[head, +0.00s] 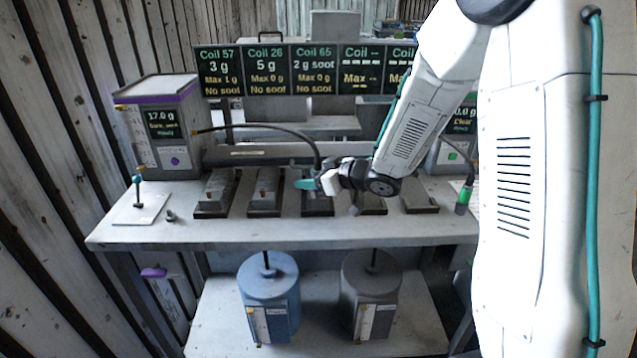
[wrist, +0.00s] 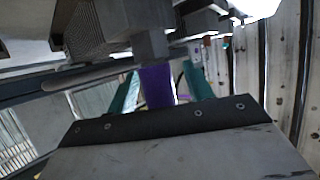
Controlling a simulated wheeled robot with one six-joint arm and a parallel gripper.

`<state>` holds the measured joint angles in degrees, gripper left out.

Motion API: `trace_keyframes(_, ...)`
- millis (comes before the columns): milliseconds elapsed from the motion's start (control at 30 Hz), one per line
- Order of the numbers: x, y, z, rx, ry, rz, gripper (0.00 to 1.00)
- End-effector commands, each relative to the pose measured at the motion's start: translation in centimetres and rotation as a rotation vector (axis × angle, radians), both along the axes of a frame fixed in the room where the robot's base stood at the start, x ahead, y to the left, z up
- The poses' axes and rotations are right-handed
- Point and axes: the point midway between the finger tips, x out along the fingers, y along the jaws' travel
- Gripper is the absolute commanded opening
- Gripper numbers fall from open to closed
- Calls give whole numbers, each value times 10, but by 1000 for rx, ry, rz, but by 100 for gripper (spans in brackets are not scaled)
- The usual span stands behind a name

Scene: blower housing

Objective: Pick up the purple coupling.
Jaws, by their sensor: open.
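The purple coupling (wrist: 157,85) shows in the wrist view between the two teal fingers of my gripper (wrist: 160,90). Gaps show between it and the fingers, so the jaws are open around it or just short of it; the depth is hard to tell. In the head view my gripper (head: 306,184) is above the middle of the bench, at the low end of a dark hose (head: 290,131). That hose comes from the left box with the purple rim (head: 158,128). The coupling itself cannot be made out there, hidden by my gripper.
Several grey blocks on dark bases, including one at the left (head: 217,190), line the bench (head: 250,230). A green-ended coupling (head: 463,197) hangs at right. A purple piece (head: 153,272) sits below the left bench edge. Blue (head: 268,290) and grey (head: 369,290) canisters stand on the lower shelf.

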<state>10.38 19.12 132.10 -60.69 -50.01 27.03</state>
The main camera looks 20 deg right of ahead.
Motion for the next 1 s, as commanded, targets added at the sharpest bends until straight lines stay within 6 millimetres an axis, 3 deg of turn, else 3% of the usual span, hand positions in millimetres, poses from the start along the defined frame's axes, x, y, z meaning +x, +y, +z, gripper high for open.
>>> trace_keyframes(67,0,0,0,0,0,0,51)
trace_keyframes(267,0,-1,0,0,0,0,0)
trace_keyframes(567,0,-1,2,0,-1,-1,0)
trace_keyframes(733,0,-1,12,0,-4,0,0)
trace_keyframes(867,0,-1,33,-2,-6,0,0)
trace_keyframes(1000,0,-1,67,-3,-9,0,0)
